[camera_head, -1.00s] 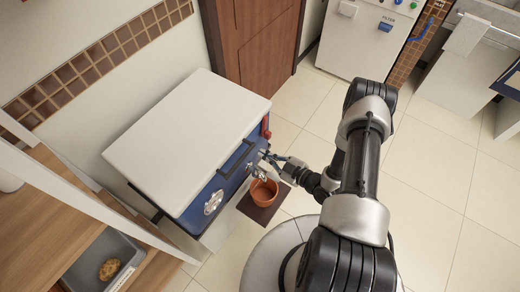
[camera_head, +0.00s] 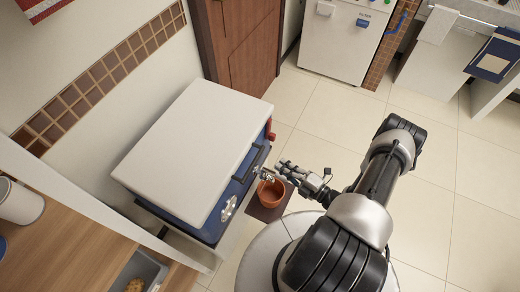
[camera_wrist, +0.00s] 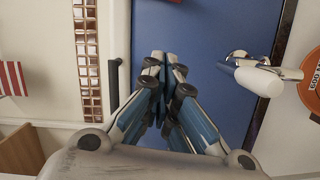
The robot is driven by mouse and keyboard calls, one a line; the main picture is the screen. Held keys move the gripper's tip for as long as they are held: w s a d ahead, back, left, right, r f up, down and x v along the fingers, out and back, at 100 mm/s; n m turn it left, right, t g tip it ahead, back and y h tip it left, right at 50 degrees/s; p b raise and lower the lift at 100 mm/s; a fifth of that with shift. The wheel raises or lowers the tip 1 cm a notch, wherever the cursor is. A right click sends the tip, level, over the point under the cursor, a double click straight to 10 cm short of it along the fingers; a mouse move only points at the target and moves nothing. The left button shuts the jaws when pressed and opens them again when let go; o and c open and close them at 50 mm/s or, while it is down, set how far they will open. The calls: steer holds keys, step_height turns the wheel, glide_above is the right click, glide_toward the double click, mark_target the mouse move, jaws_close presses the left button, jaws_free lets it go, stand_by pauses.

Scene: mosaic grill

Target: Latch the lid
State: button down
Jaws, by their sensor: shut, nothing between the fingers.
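The box has a white lid (camera_head: 195,145) lying down flat over a blue body (camera_head: 243,192), with a black handle (camera_head: 249,163) on its front. A silver latch (camera_head: 228,209) sits at the near end of the front. In the wrist view my gripper (camera_wrist: 165,62) is shut and empty, pointing at the blue panel. A white-tipped metal lever (camera_wrist: 258,77), apparently a latch, stands out to its right, apart from the fingers. Whether either latch is engaged cannot be told.
A red fitting (camera_head: 270,131) is on the box's far side. A wooden shelf with a grey bin (camera_head: 146,267) is at lower left. Open tiled floor (camera_head: 330,120) lies behind and right.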

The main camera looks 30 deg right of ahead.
mark_target(261, 140)
steer(key=b+x, duration=0.2)
steer(key=x, duration=0.8)
steer(key=shift+d, duration=0.1)
steer(key=shift+w+d+f+b, duration=0.15)
steer(key=shift+w+d+b, duration=0.25)
steer(key=shift+d, duration=0.2)
steer(key=shift+w+d+f+b, duration=0.1)
steer(key=shift+w+d+b, duration=0.25)
steer(key=shift+d, duration=0.25)
steer(key=shift+w+d, duration=0.4)
steer(key=shift+d, duration=0.1)
steer(key=shift+a, duration=0.1)
